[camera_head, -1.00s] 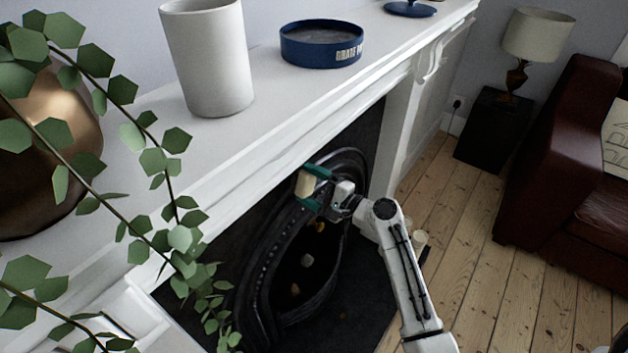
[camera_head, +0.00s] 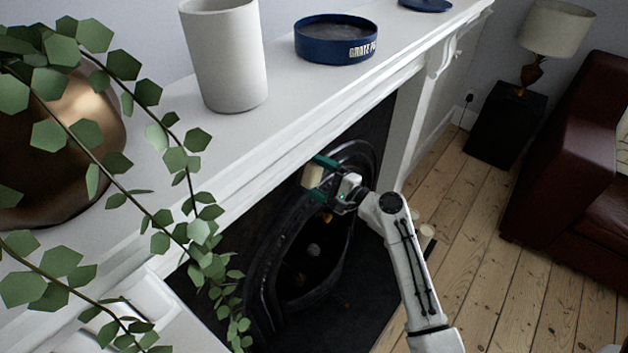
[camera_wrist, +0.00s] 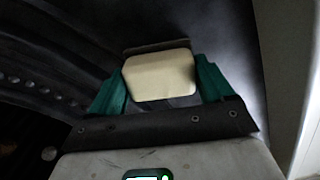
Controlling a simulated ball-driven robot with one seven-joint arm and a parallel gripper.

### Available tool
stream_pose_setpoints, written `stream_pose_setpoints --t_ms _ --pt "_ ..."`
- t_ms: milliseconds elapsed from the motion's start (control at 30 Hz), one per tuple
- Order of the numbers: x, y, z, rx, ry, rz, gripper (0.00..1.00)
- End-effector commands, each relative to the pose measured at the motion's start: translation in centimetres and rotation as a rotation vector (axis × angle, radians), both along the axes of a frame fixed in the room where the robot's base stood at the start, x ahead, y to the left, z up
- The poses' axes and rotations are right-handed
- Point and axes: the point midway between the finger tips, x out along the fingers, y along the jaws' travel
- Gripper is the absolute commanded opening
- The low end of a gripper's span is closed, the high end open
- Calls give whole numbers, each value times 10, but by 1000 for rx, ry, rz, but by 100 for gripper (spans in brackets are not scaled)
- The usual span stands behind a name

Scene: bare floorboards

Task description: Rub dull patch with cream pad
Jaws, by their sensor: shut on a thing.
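The cream pad (camera_head: 312,177) is held between the teal fingers of my gripper (camera_head: 318,176), in front of the upper part of the black arched fireplace surround (camera_head: 268,262). In the wrist view the pad (camera_wrist: 160,77) sits squarely between the fingertips, with a thin brown strip along its far edge. Behind it lies dark metal, with a paler, hazy sheen at the right. I cannot pick out the dull patch; the pad and fingers cover part of the metal. Whether the pad touches the metal I cannot tell.
The white mantelpiece (camera_head: 285,112) runs above my gripper, bearing a pale vase (camera_head: 226,55) and a blue grate-polish tin (camera_head: 336,42). Leafy stems (camera_head: 165,215) hang at the left. A dark red sofa (camera_head: 570,150) stands right, with bare floorboards between.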

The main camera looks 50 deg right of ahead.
Motion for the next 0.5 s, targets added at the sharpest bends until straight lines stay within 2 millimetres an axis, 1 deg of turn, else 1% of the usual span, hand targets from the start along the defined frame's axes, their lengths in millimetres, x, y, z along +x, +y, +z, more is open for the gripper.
stream_pose_setpoints --t_ms 33,200,500 --pt "1 -5 0 -1 -3 -2 57" --pt "1 -18 0 -1 -3 -1 56" --pt "1 -29 0 -2 -3 -2 56"
